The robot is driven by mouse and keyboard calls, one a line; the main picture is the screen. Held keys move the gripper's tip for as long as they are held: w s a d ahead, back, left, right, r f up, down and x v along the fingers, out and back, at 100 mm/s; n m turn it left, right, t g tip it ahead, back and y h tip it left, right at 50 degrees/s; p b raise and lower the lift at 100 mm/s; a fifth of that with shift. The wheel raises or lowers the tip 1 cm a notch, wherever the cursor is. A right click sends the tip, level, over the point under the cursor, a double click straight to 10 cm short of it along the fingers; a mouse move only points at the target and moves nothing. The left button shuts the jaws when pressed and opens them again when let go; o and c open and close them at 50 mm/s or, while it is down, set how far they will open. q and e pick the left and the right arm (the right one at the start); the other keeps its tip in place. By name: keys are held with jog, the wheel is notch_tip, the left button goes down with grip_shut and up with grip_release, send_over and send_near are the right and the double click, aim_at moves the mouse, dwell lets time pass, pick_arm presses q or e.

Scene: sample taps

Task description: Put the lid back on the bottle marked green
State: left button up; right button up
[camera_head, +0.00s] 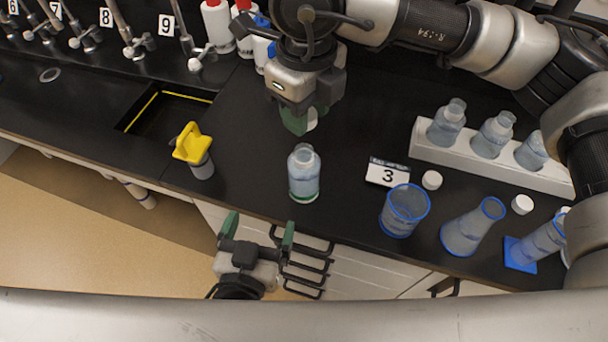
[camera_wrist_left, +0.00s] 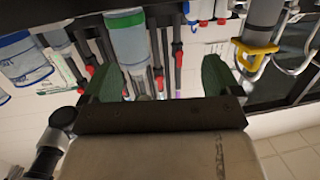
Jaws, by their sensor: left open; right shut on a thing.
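The bottle marked green (camera_head: 304,178) stands upright on the black bench near its front edge, with a green band at its base and an uncovered neck. In the left wrist view the bottle (camera_wrist_left: 128,42) appears inverted beyond the fingers. My right gripper (camera_head: 303,122) is above and behind the bottle, shut on a white lid (camera_head: 312,118) that its fingers partly hide. The lid is apart from the neck. My left gripper (camera_head: 258,231) is open and empty, in front of the bench edge and lower left of the bottle.
A white rack (camera_head: 435,156) holds several bottles at right. A "3" sign (camera_head: 387,173), loose white lid (camera_head: 431,180), blue-rimmed beaker (camera_head: 404,211) and flask (camera_head: 472,227) stand right of the bottle. A yellow-topped object (camera_head: 193,145) and sink (camera_head: 165,112) are left. Bench around the bottle is clear.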

aim_at(298, 183)
pick_arm(q)
jog(key=d, duration=0.1)
jog(key=d+r+m+h, duration=0.1)
jog(key=s+d+r+t+h, duration=0.1)
jog(key=shift+s+d, duration=0.1)
jog(key=shift+d, duration=0.15)
jog(key=x, duration=1.2)
jog(key=shift+d+f, duration=0.1)
jog(key=c, duration=1.4)
jog(key=shift+o, duration=0.2)
pick_arm(e)
jog(key=shift+f, duration=2.5)
jog(key=shift+f, duration=0.1)
